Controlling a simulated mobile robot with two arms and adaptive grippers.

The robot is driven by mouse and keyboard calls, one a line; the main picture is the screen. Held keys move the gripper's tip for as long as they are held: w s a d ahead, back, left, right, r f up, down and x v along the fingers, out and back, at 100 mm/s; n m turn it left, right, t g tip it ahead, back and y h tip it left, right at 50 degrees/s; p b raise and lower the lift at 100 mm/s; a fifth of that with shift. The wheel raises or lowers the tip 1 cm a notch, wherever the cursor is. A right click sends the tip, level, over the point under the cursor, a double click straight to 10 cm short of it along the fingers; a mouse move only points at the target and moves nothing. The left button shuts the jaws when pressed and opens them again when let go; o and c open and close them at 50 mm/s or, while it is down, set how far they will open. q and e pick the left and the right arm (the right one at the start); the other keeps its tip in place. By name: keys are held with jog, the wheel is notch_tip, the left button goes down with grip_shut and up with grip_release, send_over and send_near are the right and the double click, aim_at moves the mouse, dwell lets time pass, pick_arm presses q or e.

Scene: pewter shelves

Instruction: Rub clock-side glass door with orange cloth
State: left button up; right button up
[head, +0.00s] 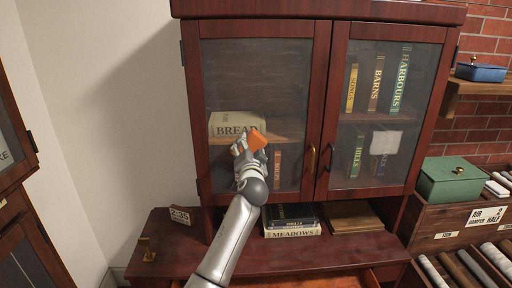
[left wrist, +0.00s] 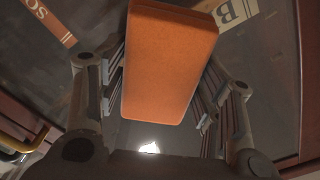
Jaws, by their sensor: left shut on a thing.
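The orange cloth (head: 257,141) looks like a thick folded pad. My left gripper (head: 246,148) is shut on it, in front of the lower middle of the left glass door (head: 250,75). The left wrist view shows the cloth (left wrist: 168,62) between the two fingers of the gripper (left wrist: 160,95), with dark glass behind. I cannot tell whether the cloth touches the glass. A small block with figures like a clock (head: 181,215) stands on the ledge below, at the left, so the left door is on its side. My right gripper is not in view.
The right glass door (head: 388,100) is shut and has a pale patch (head: 385,142). Brass handles (head: 312,158) sit where the doors meet. Books (head: 292,230) lie on the ledge below. A green box (head: 454,180) stands at the right.

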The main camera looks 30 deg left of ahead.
pick_arm(q)
jog(key=shift+s+a+p, duration=0.2)
jog(key=shift+s+a, duration=0.15)
jog(key=shift+a, duration=0.2)
jog(key=shift+s+a+p, duration=0.15)
jog(key=shift+s+a, duration=0.15)
jog(key=shift+a, duration=0.2)
jog(key=shift+s+a+r+p, duration=0.1)
jog(key=shift+s+a+p, duration=0.4)
jog(key=shift+a, duration=0.2)
jog(key=shift+s+a+p, duration=0.35)
jog(key=shift+s+a, duration=0.1)
jog(key=shift+a, duration=0.35)
jog(key=shift+d, duration=0.1)
jog(key=shift+s+d, duration=0.3)
jog(key=shift+s, duration=0.05)
jog(key=p, duration=0.2)
send_near(231, 146)
jog(key=shift+w+a, duration=0.25)
